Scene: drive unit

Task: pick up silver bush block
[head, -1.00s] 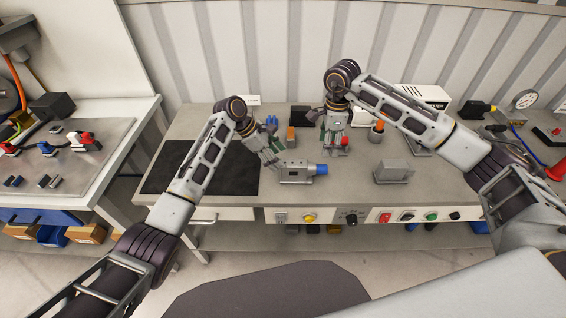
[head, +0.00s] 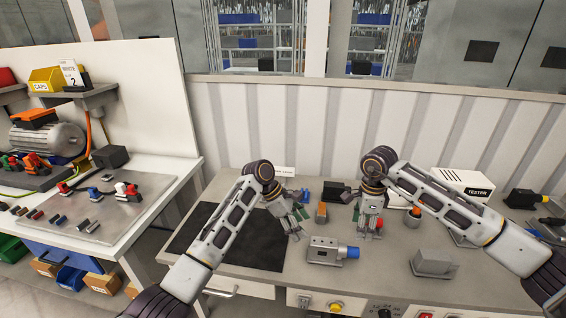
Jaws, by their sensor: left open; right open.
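A silver block-shaped unit with a blue end cap (head: 325,250) lies on the workbench in the middle of the head view. A plain grey block (head: 433,263) sits further right on the bench. I cannot tell for sure which of these is the silver bush block. My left gripper (head: 295,227) is open and empty, pointing down just behind and left of the blue-capped unit. My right gripper (head: 369,228) is open and points down behind and right of it, with a small red part showing beside its fingers.
A black mat (head: 262,250) covers the bench's left part. Small orange and blue parts stand behind the grippers, and a white tester box (head: 462,187) is at the back right. A second bench (head: 100,232) with loose parts is on the left. Buttons line the front edge.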

